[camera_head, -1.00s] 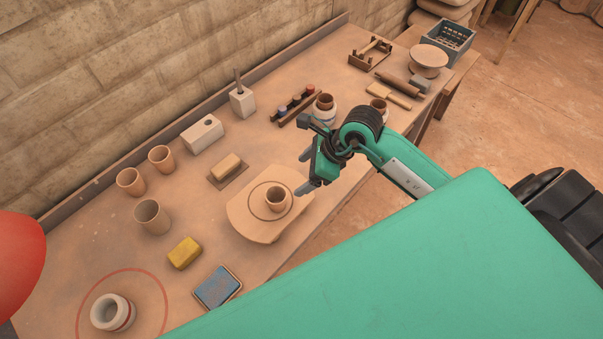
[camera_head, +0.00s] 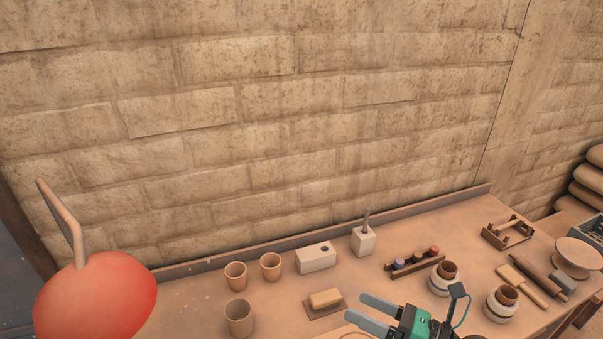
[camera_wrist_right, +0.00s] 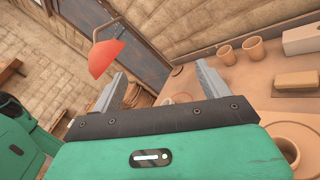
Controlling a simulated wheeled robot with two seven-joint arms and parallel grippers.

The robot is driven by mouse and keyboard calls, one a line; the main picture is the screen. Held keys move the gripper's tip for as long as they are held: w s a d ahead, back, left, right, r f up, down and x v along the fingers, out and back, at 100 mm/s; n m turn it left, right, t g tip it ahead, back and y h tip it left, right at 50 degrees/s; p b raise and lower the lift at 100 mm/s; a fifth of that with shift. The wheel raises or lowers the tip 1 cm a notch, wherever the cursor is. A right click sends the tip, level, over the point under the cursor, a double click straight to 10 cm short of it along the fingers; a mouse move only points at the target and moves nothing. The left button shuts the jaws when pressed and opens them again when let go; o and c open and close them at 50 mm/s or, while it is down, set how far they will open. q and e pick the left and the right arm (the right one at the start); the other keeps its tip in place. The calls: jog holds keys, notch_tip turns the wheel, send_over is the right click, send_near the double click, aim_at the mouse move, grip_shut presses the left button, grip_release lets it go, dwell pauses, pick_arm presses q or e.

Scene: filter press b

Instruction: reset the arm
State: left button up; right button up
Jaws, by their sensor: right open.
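My right gripper (camera_head: 371,314) is at the bottom of the head view, over the worktable's near side. Its two grey fingers point left and stand apart with nothing between them. In the right wrist view the same open fingers (camera_wrist_right: 158,88) show empty, with the room's far side and the table beyond them. Part of a clay cup (camera_wrist_right: 286,150) shows just right of the gripper's body in that view. My left gripper is not seen in either view.
The worktable (camera_head: 195,292) holds clay cups (camera_head: 239,317), a soap-like block (camera_head: 325,298), a white box (camera_head: 316,258) and a rack of small jars (camera_head: 412,262). A red lamp (camera_head: 95,300) hangs at the left. A brick wall (camera_head: 250,120) stands behind.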

jog(key=w+d+r+m+t+h, duration=0.1)
jog(key=d+r+m+t+h, duration=0.2)
jog(key=d+m+t+h, duration=0.5)
jog(key=w+d+r+m+t+h, duration=0.15)
jog(key=m+t, duration=0.25)
jog(key=m, duration=0.8)
jog(key=s+d+f+m+g+h, duration=0.2)
jog(key=d+f+m+g+h, duration=0.3)
jog(key=m, duration=0.3)
jog(key=s+d+f+m+g+h, duration=0.2)
jog(key=f+m+h, duration=0.2)
jog(key=f+m, duration=0.35)
jog(key=s+a+f+m+g+y, duration=0.2)
jog(key=s+a+f+g, duration=0.1)
jog(key=s+f+g, duration=0.3)
jog(key=s+a+f+m+g+y, duration=0.1)
jog(key=s+a+f+m+g, duration=0.15)
jog(key=s+f+g, duration=0.5)
notch_tip(320, 180, down, 30)
jog(key=s+f+n+t, duration=0.1)
jog(key=s+t, duration=0.1)
jog(key=s+d+f+g, duration=0.1)
jog(key=s+d+f, duration=0.2)
jog(key=s+f, duration=1.5)
jog(key=shift+s+d+f+g, duration=0.15)
jog(key=shift+s+f+g, duration=0.2)
jog(key=shift+s, duration=0.2)
